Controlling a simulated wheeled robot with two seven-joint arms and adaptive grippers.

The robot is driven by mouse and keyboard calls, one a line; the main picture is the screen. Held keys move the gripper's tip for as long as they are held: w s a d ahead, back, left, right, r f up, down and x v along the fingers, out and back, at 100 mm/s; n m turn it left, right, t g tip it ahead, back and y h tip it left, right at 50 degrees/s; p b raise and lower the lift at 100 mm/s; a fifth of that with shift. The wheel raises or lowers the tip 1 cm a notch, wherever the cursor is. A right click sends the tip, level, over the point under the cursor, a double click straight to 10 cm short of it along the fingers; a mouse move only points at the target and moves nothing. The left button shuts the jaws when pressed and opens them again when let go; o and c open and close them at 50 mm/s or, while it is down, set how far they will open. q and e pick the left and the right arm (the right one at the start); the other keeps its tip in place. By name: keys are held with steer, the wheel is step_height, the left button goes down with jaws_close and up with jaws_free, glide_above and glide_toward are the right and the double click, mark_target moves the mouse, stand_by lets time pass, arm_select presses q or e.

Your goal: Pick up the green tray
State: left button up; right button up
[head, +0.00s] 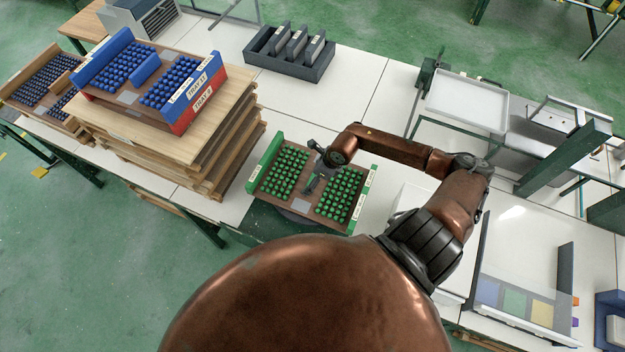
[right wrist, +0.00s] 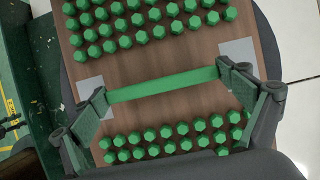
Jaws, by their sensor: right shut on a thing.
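The green tray (head: 365,196) is a brown board with green end panels and rows of green pegs, lying near the middle of the head view. My right gripper (head: 313,182) reaches down to the middle of it, between the two peg blocks. In the right wrist view the gripper (right wrist: 166,90) has a finger at each end of the tray's green central bar (right wrist: 160,84) and is shut on it. The brown board (right wrist: 140,68) shows around the bar. The fingertips are small in the head view. My left gripper is not in view.
A dark round support (head: 266,222) shows under the tray's near edge. Left of it stands a stack of wooden trays (head: 190,148) topped by red and blue trays (head: 98,62). A dark bin (head: 262,58) stands behind. The white table (head: 350,85) between is clear.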

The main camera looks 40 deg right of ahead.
mark_target(312, 176)
steer(key=shift+w+r, duration=0.1)
steer(key=shift+r, duration=0.45)
step_height(312, 176, up, 2)
steer(key=shift+a+r+b, duration=0.1)
steer(key=shift+r+b, duration=0.1)
steer(key=shift+b, duration=0.4)
steer(key=a+r, duration=0.1)
steer(key=s+a+r, duration=0.1)
steer(key=r, duration=0.1)
steer(key=a+r, duration=0.1)
steer(key=shift+s+a+r+b, duration=0.3)
steer(key=shift+s+b, duration=0.05)
steer(key=shift+s, duration=0.05)
steer(key=s+a+r+b, duration=0.2)
steer(key=s+a+r, duration=0.2)
steer(key=a, duration=0.4)
steer(key=shift+s+a+r, duration=0.35)
steer(key=shift+s+r, duration=0.05)
steer(key=shift+r, duration=0.1)
